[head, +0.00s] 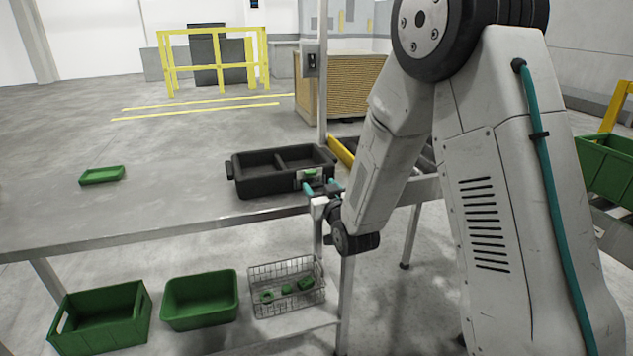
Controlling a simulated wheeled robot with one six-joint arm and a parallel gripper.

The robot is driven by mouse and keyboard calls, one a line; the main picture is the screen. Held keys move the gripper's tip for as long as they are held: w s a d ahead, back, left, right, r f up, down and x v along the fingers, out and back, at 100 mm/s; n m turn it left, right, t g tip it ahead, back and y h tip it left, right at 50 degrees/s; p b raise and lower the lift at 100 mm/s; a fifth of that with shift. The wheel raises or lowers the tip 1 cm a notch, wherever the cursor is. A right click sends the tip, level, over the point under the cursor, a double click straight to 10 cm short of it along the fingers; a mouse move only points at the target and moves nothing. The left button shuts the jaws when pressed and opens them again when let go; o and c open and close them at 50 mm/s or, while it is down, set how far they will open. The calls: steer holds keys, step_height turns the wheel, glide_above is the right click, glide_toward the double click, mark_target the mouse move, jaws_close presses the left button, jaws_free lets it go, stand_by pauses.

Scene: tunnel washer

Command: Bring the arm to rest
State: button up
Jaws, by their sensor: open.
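My arm reaches down from the upper right in the head view. My gripper (320,186) is open at the front right edge of the grey table (170,226). Its fingers show teal parts and are close to the near wall of a black divided tray (262,183). A small green item (311,172) shows just beyond the fingers, at the tray's near right corner. I cannot tell whether the fingers touch the tray. Nothing is seen held between them.
A small green tray (102,175) lies on the table's left. Below are two green bins (100,318) (200,299) and a wire basket (287,286) with several green pieces. A post (322,75) rises behind the black tray. The table's middle left is clear.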

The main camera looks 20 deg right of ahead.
steer(key=s+f+g, duration=0.5)
steer(key=f+g, duration=0.1)
steer(key=f, duration=0.3)
steer(key=s+g, duration=0.5)
steer(key=s, duration=0.3)
steer(key=s+d+r+g, duration=0.1)
steer(key=s+r+g, duration=0.1)
steer(key=s+r, duration=0.4)
steer(key=s+d+r+g, duration=0.1)
steer(key=s+r, duration=0.6)
steer(key=s, duration=0.6)
steer(key=s+d+r+g, duration=0.1)
steer(key=s+r+g, duration=0.1)
steer(key=s+r, duration=0.5)
steer(key=shift+s+g+h, duration=0.3)
steer(key=shift+s, duration=1.4)
steer(key=shift+f, duration=0.1)
